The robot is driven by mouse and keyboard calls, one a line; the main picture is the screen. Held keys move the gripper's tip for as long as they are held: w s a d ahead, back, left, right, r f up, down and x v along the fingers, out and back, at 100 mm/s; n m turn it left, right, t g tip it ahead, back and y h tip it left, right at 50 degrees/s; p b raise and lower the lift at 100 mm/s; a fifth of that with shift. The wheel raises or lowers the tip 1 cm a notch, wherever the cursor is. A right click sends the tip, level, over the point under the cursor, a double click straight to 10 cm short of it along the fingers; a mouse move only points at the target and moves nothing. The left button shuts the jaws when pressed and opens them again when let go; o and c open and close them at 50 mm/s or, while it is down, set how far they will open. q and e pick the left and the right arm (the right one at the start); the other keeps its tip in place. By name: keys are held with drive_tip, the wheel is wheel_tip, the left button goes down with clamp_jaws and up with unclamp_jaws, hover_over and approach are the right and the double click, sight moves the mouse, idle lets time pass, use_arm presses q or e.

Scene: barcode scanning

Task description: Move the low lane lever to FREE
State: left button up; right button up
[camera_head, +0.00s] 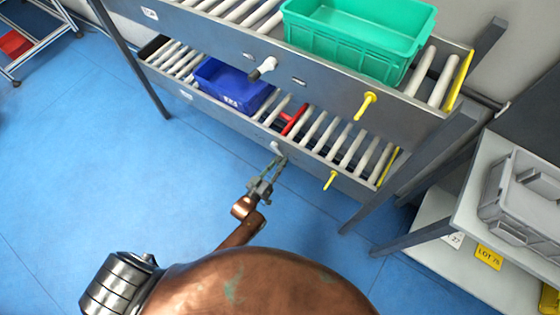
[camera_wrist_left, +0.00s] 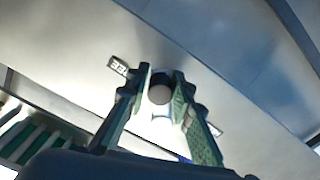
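The low lane lever (camera_head: 276,147) is a small pale lever on the front rail of the lower rack lane. In the left wrist view its round knob (camera_wrist_left: 160,92) faces the camera, with a pale stem below it. My left gripper (camera_head: 266,176) is at the lever, its fingers pointing at the rail. In the left wrist view the fingers (camera_wrist_left: 162,84) stand apart on either side of the knob; I cannot tell if they touch it. A FREE label (camera_wrist_left: 118,65) sits left of the knob, and another label (camera_wrist_left: 215,130), partly hidden, lies to the right. My right gripper is out of view.
The upper lane has a white-knobbed lever (camera_head: 263,68) and a green bin (camera_head: 350,45). The lower lane holds a blue bin (camera_head: 232,88) and a red roller piece (camera_head: 294,120). Yellow levers (camera_head: 367,106) (camera_head: 330,180) are to the right. A side shelf carries a grey crate (camera_head: 515,200).

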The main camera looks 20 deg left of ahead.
use_arm(q)
drive_tip(key=o, duration=0.4)
drive_tip(key=shift+c, duration=0.2)
drive_tip(key=shift+s+a, duration=0.1)
drive_tip(key=shift+s, duration=0.05)
drive_tip(key=v, duration=1.1)
drive_tip(key=shift+s, duration=0.4)
